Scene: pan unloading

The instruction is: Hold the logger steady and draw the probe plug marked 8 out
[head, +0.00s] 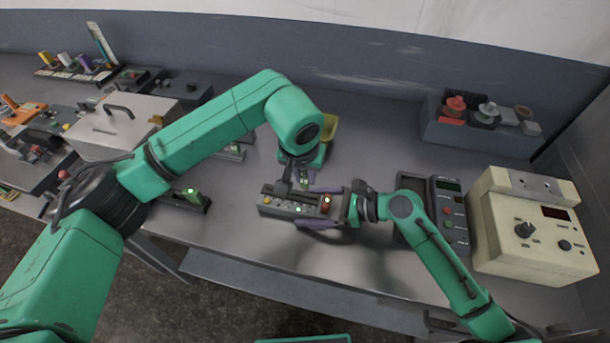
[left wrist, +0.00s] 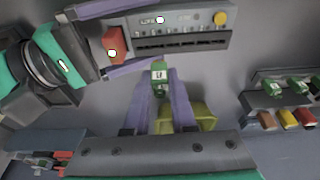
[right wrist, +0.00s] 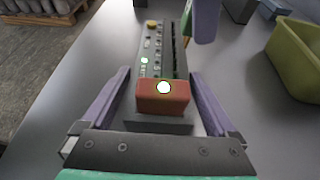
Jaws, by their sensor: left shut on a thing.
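The logger (head: 278,204), a dark grey box with a red end block, lies on the bench. It also shows in the left wrist view (left wrist: 190,20) and the right wrist view (right wrist: 153,68). My left gripper (head: 302,180) is shut on a green plug (left wrist: 159,72) with a white label whose number I cannot read surely. The plug looks apart from the logger's dark slot row. My right gripper (right wrist: 160,80) has its purple fingers either side of the red end (right wrist: 163,97), with narrow gaps showing, so it looks open around it.
A green-yellow bin (left wrist: 195,118) stands behind the logger. A dark meter (head: 450,213) and a cream box with knobs (head: 530,225) stand at the right. A lidded grey case (head: 120,125) and small racks fill the left. The bench's front edge is close.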

